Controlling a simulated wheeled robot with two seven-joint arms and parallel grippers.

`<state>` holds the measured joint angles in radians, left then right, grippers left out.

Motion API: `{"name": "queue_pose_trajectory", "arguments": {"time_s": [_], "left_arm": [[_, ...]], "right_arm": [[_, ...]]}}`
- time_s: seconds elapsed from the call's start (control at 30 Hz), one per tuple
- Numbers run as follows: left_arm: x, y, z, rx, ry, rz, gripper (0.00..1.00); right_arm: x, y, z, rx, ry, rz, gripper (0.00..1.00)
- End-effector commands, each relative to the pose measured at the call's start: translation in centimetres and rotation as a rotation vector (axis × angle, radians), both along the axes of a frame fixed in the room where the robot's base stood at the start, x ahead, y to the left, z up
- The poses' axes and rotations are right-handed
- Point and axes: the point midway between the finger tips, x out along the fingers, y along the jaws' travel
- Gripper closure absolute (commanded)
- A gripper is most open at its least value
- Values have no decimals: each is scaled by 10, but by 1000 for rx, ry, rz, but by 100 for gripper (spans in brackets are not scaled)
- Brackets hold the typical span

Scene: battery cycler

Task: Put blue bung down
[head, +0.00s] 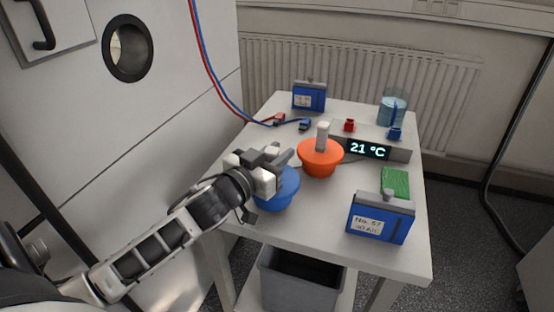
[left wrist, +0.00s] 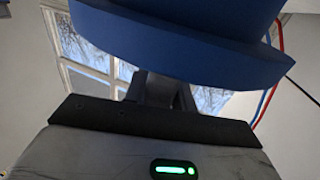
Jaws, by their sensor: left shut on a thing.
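The blue bung (head: 280,190) is a wide, round stopper at the table's left front. My left gripper (head: 276,164) is shut on it from above and hides its upper part. In the left wrist view the blue bung (left wrist: 190,40) fills the top of the picture, right in front of the gripper. I cannot tell whether its underside touches the table. My right gripper is not in view.
An orange bung (head: 320,160) with a pale handle stands close right of the blue one. A temperature display (head: 370,150), a green block (head: 396,182) and blue batteries (head: 380,220) (head: 309,97) are on the white table (head: 310,228). A grey bin (head: 300,280) is below.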

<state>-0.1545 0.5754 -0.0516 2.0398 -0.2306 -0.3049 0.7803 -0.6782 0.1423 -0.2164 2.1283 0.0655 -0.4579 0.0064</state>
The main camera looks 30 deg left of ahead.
Motion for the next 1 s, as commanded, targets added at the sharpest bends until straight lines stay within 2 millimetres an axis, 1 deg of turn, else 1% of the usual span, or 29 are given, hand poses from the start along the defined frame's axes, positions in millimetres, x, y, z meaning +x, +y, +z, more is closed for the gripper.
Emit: {"name": "queue_pose_trajectory", "arguments": {"time_s": [0.03, 0.1, 0.3, 0.43, 0.47, 0.5, 0.53, 0.77, 0.87, 0.97, 1.0], "left_arm": [[0, 0, -7, -1, -3, 0, 100], [0, 0, -11, -1, -4, 0, 100], [0, 0, -10, 0, -5, -1, 100], [0, 0, -14, 0, -5, -1, 100], [0, 0, -15, 0, -1, 0, 69], [0, 0, -14, 0, -1, 0, 58], [0, 0, -14, 0, -1, 0, 52], [0, 0, -14, 0, -1, 0, 52], [0, 0, -10, 1, -1, 0, 52], [-10, 1, -13, -1, 1, 0, 52], [-16, 1, -13, -1, 2, 0, 52]], "right_arm": [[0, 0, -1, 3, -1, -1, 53], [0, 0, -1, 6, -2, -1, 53], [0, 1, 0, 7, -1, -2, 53], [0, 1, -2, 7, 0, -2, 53], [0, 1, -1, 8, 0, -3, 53], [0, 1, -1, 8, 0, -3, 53], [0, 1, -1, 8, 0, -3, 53], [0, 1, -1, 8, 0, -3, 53], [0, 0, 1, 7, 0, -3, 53], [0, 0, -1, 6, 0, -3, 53], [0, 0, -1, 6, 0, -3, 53]]}}
